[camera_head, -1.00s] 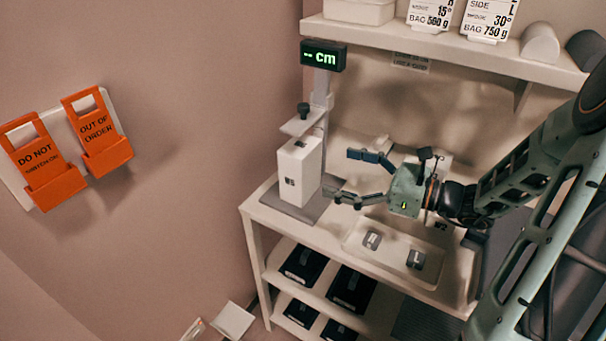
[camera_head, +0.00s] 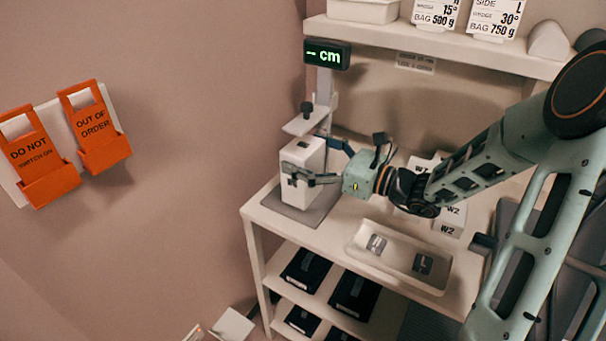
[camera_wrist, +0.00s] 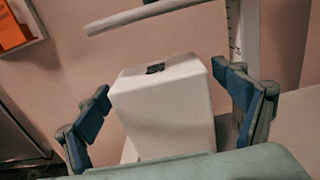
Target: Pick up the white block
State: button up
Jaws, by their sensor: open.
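The white block (camera_head: 300,188) stands upright on the grey base plate of the measuring stand, under its horizontal arm. My gripper (camera_head: 318,165) is at the block from the right, with one finger across the near side and the other behind its far side. In the wrist view the white block (camera_wrist: 165,108) stands between the two blue-padded fingers of my open gripper (camera_wrist: 165,112). A gap shows at the left finger; the right finger is close to the block, and I cannot tell if it touches. The block's lower part is hidden in the wrist view.
The measuring stand's arm (camera_head: 305,122) is just above the block, below a display (camera_head: 327,55). A white tray (camera_head: 365,258) with two grey pieces lies at the front right. White blocks marked W2 (camera_head: 452,215) stand behind my arm. A shelf (camera_head: 450,50) hangs above.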

jog(key=shift+w+a, duration=0.15)
jog(key=shift+a, duration=0.1)
jog(key=c, duration=2.2)
jog(key=shift+r, duration=0.15)
